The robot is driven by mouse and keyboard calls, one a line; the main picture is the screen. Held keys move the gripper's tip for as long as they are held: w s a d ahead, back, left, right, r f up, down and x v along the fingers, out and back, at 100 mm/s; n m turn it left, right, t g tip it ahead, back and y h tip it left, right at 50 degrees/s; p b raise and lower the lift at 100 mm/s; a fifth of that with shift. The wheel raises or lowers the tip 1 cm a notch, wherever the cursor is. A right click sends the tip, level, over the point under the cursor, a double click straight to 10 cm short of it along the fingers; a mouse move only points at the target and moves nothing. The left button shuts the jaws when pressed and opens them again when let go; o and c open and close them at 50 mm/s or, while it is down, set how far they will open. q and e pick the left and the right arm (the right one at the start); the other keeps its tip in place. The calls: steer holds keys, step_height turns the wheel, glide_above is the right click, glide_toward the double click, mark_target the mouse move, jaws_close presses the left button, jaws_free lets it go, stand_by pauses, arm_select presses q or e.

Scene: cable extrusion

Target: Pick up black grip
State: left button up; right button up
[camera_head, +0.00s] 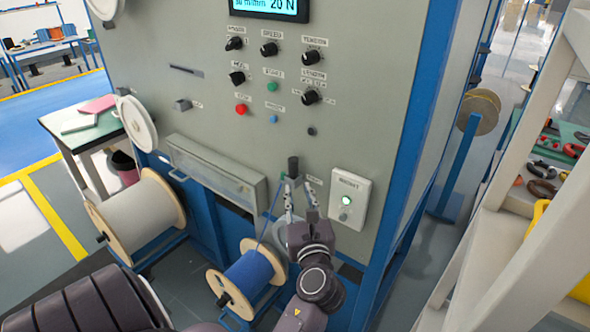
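The black grip (293,166) is a short dark cylinder at the lower middle of the grey machine panel (210,110), standing upright in the picture. My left gripper (298,186) is just below it, with its fingers pointing up toward it. The two fingers are apart with a gap between them, so the gripper is open and appears empty. The fingertips are close to the lower end of the grip; I cannot tell if they touch it. My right gripper is not in view.
A white box with a green light (349,199) is on the panel right of the gripper. A blue cable spool (250,272) and a larger pale spool (140,215) stand below left. A clear-fronted tray (215,172) juts out left. Shelving (500,225) stands at right.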

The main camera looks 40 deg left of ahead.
mark_target(294, 173)
arm_select(q)
steer(key=shift+m, duration=0.3)
steer(key=x, duration=0.2)
steer(key=p+x, duration=0.1)
steer(key=x, duration=0.2)
steer(key=r+p+x, duration=0.1)
steer(key=x, duration=0.1)
steer(key=shift+w+a, duration=0.2)
steer(key=shift+a, duration=0.05)
steer(key=shift+w+a+f, duration=0.15)
steer(key=shift+c, duration=0.8)
jaws_close()
